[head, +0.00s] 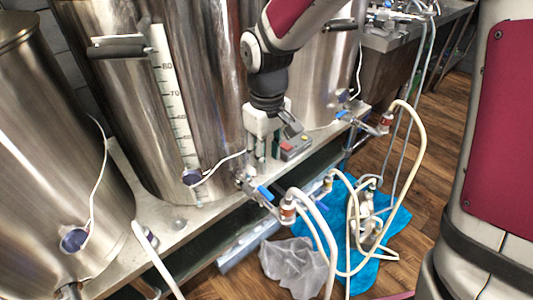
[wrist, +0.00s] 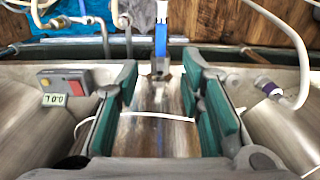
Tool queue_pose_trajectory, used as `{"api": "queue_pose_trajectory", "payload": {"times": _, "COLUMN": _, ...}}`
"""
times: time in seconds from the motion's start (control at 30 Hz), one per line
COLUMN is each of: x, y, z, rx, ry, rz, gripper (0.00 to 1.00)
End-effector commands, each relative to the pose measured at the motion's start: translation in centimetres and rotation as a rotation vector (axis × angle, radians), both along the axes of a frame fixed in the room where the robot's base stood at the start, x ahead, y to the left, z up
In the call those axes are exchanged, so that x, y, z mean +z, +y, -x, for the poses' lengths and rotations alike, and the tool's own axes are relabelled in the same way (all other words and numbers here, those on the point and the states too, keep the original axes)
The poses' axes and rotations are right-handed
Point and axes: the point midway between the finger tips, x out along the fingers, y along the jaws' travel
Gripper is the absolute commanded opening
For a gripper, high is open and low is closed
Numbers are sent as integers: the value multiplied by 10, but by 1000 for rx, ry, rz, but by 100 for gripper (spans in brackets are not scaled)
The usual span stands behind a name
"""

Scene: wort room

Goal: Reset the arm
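My arm reaches down from the top of the head view, in front of the steel tanks. My gripper (head: 275,150) is close to the front of the large middle tank (head: 205,90), above the shelf edge. In the wrist view my gripper (wrist: 160,78) has its two green-padded fingers spread wide apart. No object is held between them. A blue-handled valve (wrist: 160,45) and a white cable (wrist: 155,115) show in the gap, beyond the fingers. I cannot tell whether the gripper touches anything.
A small grey box with a red button and a display (wrist: 65,87) sits left of the fingers; it also shows in the head view (head: 295,146). Hoses (head: 320,225) loop from the valves to the floor. A blue cloth (head: 385,250) and clear plastic (head: 292,265) lie there.

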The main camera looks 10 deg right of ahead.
Motion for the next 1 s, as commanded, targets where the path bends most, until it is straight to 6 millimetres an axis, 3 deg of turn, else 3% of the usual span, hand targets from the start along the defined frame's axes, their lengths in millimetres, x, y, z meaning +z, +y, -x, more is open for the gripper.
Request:
{"api": "queue_pose_trajectory", "payload": {"times": 0.27, "x": 4, "y": -3, "z": 2, "rx": -8, "ry": -4, "rz": 4, "gripper": 35}}
{"api": "queue_pose_trajectory", "payload": {"times": 0.43, "x": 35, "y": -27, "z": 24, "rx": -71, "ry": -21, "rz": 30, "gripper": 35}}
{"api": "queue_pose_trajectory", "payload": {"times": 0.7, "x": 96, "y": -81, "z": 97, "rx": -256, "ry": -48, "rz": 69, "gripper": 35}}
{"api": "queue_pose_trajectory", "payload": {"times": 1.0, "x": 128, "y": -118, "z": 194, "rx": -459, "ry": -61, "rz": 54, "gripper": 35}}
